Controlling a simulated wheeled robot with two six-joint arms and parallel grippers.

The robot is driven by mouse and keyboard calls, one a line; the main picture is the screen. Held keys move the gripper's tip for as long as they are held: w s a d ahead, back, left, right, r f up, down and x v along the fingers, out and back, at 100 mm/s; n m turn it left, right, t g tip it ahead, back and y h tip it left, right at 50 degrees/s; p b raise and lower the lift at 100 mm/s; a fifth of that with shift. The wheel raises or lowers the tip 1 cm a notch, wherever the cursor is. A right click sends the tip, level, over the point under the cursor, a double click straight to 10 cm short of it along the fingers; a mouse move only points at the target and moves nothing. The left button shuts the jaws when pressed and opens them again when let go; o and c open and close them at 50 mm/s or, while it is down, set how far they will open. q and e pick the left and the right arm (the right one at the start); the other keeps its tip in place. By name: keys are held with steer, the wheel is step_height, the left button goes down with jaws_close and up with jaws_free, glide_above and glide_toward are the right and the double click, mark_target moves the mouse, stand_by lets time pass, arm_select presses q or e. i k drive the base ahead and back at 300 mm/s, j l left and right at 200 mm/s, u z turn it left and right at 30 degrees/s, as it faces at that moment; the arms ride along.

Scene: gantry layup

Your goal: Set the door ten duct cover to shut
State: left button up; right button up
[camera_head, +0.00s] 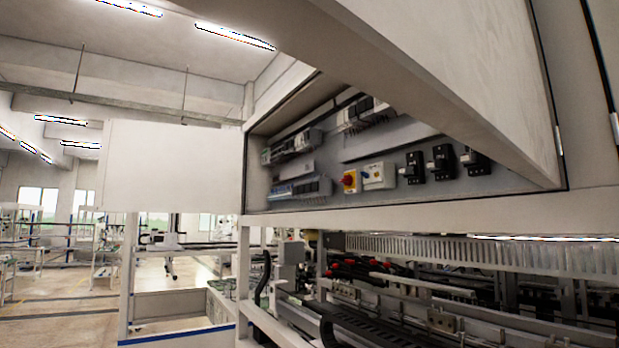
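An electrical cabinet (420,205) fills the upper right of the head view, with its front open. A pale door panel (172,166) stands swung out at its left side. A second large pale panel (450,60) juts out toward me across the upper right and hides part of the interior. No label shows which panel is the door ten duct cover. Inside are a red and yellow rotary switch (349,181), black breakers (442,161) and rows of terminals (300,188). Neither of my grippers is in view.
Below the cabinet is an open machine bay with rails, cables and a black cable chain (372,326). A white frame post (242,285) stands at its left.

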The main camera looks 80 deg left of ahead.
mark_target(307, 168)
steer(key=u, duration=2.9)
steer(key=i+j, duration=0.2)
steer(key=i+z, duration=0.05)
steer(key=i, duration=0.05)
